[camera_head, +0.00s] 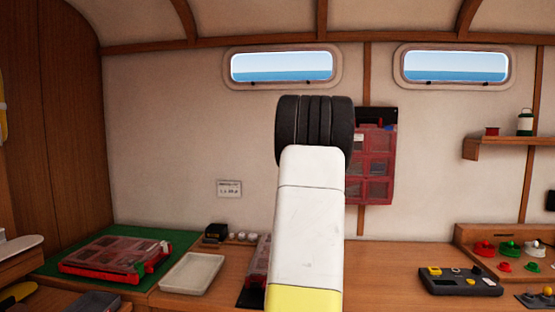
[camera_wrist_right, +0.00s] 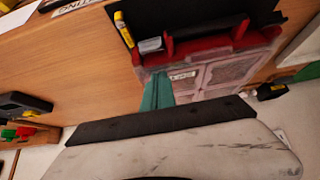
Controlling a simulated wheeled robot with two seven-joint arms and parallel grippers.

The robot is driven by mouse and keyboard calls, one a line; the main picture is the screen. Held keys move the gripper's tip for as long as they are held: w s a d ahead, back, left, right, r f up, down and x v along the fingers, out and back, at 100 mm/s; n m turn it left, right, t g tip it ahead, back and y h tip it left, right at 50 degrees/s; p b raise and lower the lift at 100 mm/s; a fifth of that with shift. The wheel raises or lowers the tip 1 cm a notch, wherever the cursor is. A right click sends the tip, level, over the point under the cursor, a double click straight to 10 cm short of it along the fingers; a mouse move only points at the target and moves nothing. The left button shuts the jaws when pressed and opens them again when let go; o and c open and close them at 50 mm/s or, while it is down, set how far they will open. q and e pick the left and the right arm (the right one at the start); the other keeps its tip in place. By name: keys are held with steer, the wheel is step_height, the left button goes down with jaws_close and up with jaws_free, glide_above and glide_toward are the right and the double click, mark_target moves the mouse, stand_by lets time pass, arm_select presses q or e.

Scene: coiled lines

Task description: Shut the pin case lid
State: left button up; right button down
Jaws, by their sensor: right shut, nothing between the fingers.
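A case with red edges and a clear compartmented lid (camera_wrist_right: 222,75) lies ahead of my right gripper in the right wrist view. A small white label is on it. In the head view a strip of this case (camera_head: 259,262) seems to show beside my raised arm, which hides the rest. I cannot tell how far its lid is open. My right gripper (camera_wrist_right: 168,48) shows as teal fingers, shut and empty, reaching over the case's near left part; contact is unclear. In the head view the gripper is hidden. My left gripper is not in view.
Another red clear-lidded case (camera_head: 115,257) lies on a green mat at left, beside a white tray (camera_head: 192,272). A red case (camera_head: 372,165) hangs on the wall. A dark device (camera_head: 460,282) lies at right. A yellow-ended item (camera_wrist_right: 123,30) lies on the black mat (camera_wrist_right: 195,12).

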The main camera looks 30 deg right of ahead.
steer(key=shift+r, duration=0.1)
steer(key=shift+r, duration=0.3)
steer(key=s+a, duration=0.6)
steer(key=s, duration=0.1)
stand_by(0.5)
steer(key=shift+s, duration=0.15)
